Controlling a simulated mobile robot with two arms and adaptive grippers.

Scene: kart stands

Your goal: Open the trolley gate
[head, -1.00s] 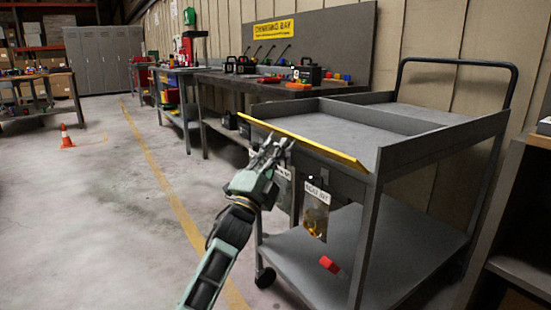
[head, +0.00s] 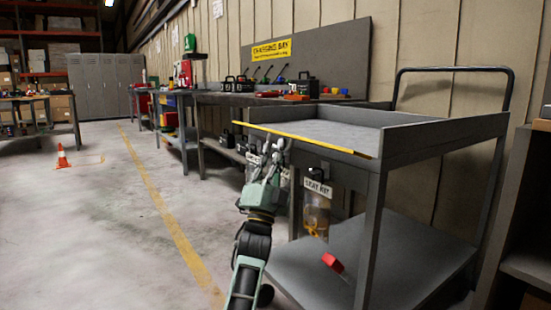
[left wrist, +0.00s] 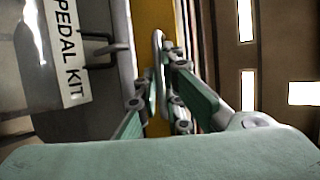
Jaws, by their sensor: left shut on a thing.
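The grey trolley (head: 445,135) stands at the right, with its upper tray facing me. Its gate (head: 330,146) shows as a yellow-edged bar along the tray's near side. How far the gate is tilted is hard to tell. My left gripper (head: 272,150) is at the gate's left half, its fingers up against the yellow edge. In the left wrist view the fingers (left wrist: 160,92) are closed together in front of a yellow strip (left wrist: 153,20). My right gripper is out of view.
A red block (head: 332,262) sits on the lower shelf. A workbench (head: 230,98) lines the wall.

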